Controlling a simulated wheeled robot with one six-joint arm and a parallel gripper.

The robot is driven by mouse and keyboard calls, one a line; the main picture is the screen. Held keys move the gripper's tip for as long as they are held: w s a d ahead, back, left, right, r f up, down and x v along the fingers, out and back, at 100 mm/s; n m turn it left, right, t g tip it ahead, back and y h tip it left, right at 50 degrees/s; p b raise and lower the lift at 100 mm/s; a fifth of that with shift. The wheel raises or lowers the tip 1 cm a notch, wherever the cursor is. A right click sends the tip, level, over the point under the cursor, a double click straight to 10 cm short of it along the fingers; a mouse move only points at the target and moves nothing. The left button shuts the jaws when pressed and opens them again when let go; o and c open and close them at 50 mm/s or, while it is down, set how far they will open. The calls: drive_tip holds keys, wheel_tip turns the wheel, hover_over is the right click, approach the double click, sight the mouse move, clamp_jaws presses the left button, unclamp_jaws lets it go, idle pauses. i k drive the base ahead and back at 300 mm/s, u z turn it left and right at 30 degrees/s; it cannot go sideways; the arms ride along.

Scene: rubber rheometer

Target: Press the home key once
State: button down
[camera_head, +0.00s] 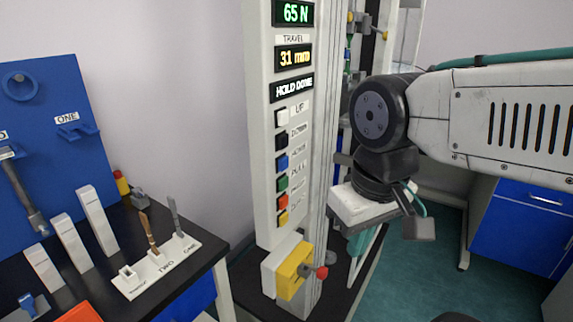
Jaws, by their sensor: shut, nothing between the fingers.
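The panel is a tall pale column (262,130) with a vertical row of coloured keys in the head view. The home key (282,163) is the blue one, third from the top, beside a small label that seems to read HOME. The white up key (282,117) and black down key (282,141) are above it; the green key (282,183) is just below. My gripper (416,226) hangs to the right of the column, lower than the home key and clearly apart from it in the picture. Its fingers look shut and empty, partly hidden by its own body.
Displays read 65 N (294,13), 31 mm (294,56) and HOLD DONE (292,88). Red (282,201) and yellow (283,217) keys sit below the green one. A yellow block with a red knob (321,272) juts out at the column's foot. A black bench (100,268) with holders stands left.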

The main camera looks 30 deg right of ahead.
sight(283, 162)
drive_tip(key=u, duration=1.7)
drive_tip(key=k, duration=0.8)
drive_tip(key=z, duration=2.35)
